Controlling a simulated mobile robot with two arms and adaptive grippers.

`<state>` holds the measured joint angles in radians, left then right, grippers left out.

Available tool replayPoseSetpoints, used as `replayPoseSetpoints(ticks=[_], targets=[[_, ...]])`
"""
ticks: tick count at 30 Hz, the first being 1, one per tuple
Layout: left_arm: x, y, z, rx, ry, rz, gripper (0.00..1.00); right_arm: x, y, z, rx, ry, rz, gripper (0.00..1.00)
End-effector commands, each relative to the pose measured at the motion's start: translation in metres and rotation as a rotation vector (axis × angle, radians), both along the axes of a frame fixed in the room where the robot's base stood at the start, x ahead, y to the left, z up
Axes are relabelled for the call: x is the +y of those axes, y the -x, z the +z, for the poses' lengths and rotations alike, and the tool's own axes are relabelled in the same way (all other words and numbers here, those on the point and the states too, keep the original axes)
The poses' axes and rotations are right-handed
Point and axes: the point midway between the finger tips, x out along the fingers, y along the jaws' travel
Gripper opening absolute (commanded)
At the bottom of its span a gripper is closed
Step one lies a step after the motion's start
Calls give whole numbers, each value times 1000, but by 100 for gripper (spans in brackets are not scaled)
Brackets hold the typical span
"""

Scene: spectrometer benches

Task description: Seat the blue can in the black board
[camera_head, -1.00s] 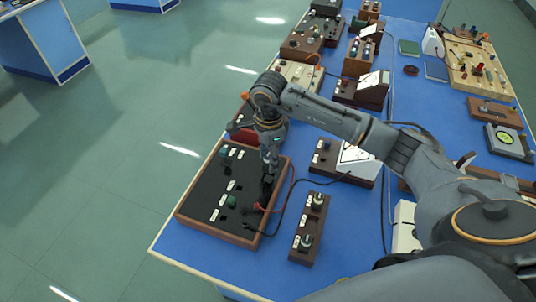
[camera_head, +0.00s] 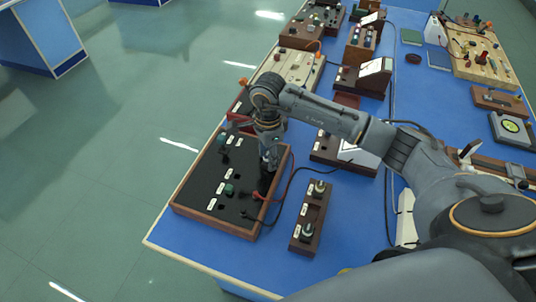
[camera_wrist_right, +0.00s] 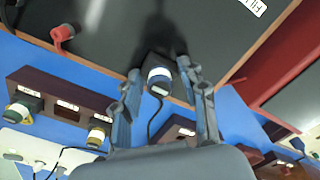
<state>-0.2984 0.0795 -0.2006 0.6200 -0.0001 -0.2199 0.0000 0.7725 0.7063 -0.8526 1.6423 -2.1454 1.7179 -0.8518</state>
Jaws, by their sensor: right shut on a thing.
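The black board (camera_head: 205,190) lies in a brown wooden frame at the table's near left, with white labels and dark sockets. My right gripper (camera_head: 268,165) points down over the board's right part in the head view. In the right wrist view my right gripper (camera_wrist_right: 163,80) is shut on a dark can (camera_wrist_right: 158,75) with a white and blue band, which I take as the blue can. The can is close to the board's edge, and its far end is hidden, so I cannot tell whether it touches a socket. My left gripper is out of view.
Green-topped parts (camera_head: 229,190) stand on the board. A red plug (camera_head: 257,196) and cables lie at its right edge. A wooden block with two metal-topped parts (camera_head: 309,225) stands to the right. Blue table shows between them. More instruments stand farther back.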

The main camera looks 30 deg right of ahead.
Motion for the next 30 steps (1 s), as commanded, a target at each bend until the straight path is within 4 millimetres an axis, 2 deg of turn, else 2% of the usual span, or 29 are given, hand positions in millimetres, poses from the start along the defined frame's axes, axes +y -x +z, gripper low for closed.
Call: replayPoseSetpoints(ticks=[6,7,10,11,22,26,30], targets=[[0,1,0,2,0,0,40,0,0,0,0,0,0,13],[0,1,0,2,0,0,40,0,0,0,0,0,0,46],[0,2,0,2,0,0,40,0,0,0,0,0,0,67],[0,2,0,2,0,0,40,0,0,0,0,0,0,69],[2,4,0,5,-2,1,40,0,-1,5,-2,0,0,69],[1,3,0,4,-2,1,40,0,-1,23,-4,0,0,69],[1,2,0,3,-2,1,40,0,-2,53,-6,1,0,69]])
